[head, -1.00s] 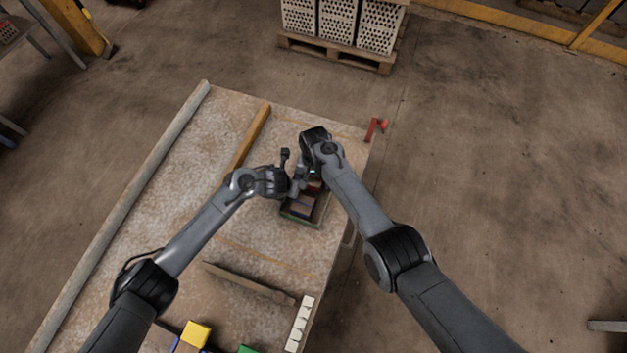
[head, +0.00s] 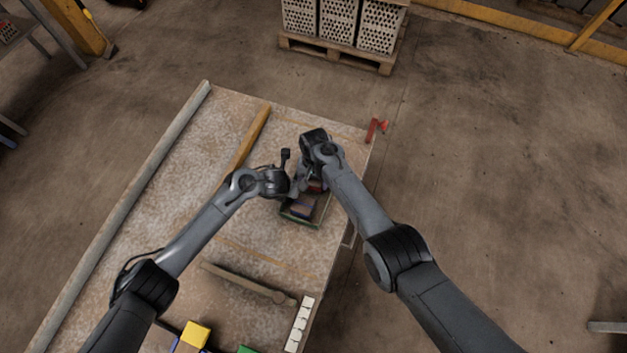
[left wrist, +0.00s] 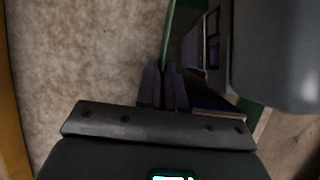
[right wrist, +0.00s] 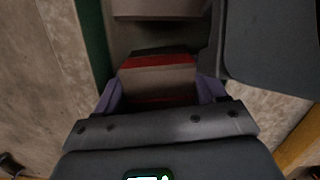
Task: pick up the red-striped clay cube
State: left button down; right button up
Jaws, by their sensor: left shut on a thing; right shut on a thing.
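The red-striped clay cube (right wrist: 158,80) is pale with dark red bands and sits between the fingers of my right gripper (right wrist: 160,96) in the right wrist view. That gripper is shut on it, inside or just over the green-rimmed tray (head: 298,222). In the head view, my right wrist and the tray's far part mostly hide the cube. My left gripper (left wrist: 164,85) is shut on the tray's green rim (left wrist: 169,32) in the left wrist view. I cannot tell whether the cube is clear of the tray floor.
Other dark blocks (head: 301,207) lie in the tray. A wooden bar (head: 254,135) and a long grey pipe (head: 140,190) lie on the table. A red tool (head: 373,130) is at the right edge. White blocks (head: 299,325) and a yellow block (head: 196,334) are in front.

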jog(key=shift+r, duration=4.95)
pick_arm(q)
jog(key=c, duration=1.2)
grip_release()
jog(key=v, duration=1.2)
jog(key=shift+f, duration=0.1)
